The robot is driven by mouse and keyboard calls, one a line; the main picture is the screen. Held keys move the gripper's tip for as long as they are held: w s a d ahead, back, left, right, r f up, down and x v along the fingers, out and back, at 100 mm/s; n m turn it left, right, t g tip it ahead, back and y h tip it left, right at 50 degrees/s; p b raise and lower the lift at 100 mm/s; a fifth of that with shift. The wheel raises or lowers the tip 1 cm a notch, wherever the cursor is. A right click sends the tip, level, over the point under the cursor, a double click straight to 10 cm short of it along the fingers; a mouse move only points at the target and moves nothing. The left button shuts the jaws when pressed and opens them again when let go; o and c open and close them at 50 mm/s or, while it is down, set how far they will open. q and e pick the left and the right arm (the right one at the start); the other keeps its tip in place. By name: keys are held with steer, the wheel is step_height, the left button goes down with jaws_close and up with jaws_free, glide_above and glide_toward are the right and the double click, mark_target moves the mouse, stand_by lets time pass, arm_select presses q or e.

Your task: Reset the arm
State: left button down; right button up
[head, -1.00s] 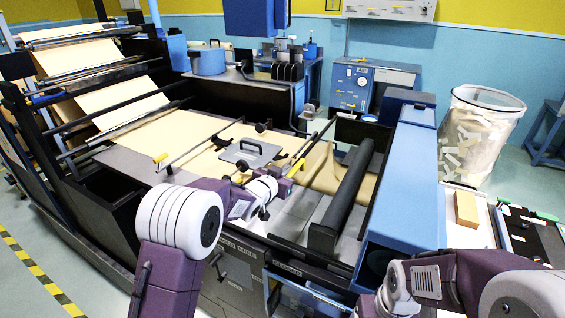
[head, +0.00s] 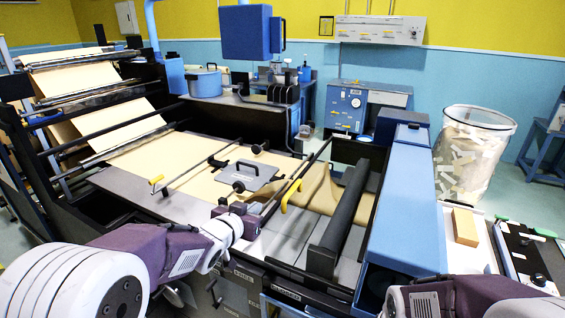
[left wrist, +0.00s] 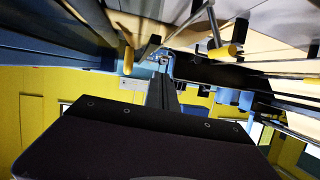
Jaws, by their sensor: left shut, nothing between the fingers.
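My left arm comes in from the lower left of the head view. My left gripper (head: 262,209) is over the near edge of the machine's bed, small and dark against it. It is shut and empty. In the left wrist view the dark gripper body fills the bottom and the closed fingers (left wrist: 163,88) point away from the camera. Part of my right arm shows at the bottom right of the head view; its gripper is out of the picture.
Brown kraft paper (head: 205,165) runs over the machine's bed. A grey plate with a black handle (head: 245,175) lies on it, near yellow-ended levers (head: 291,196). A black roller (head: 340,220) and a blue housing (head: 408,200) stand to the right. A tan block (head: 465,227) and scrap bin (head: 475,155) are farther right.

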arm_select(q)
steer(key=s+a+f+n+g+y, duration=0.3)
steer(key=s+a+f+g, duration=0.2)
steer(key=s+f, duration=0.55)
steer(key=s+f+g, duration=0.3)
steer(key=s+f, duration=0.1)
steer(key=s, duration=0.4)
steer(key=s+f+g, duration=0.4)
steer(key=s, duration=0.4)
steer(key=shift+a+f+n, duration=0.3)
steer(key=shift+a, duration=0.15)
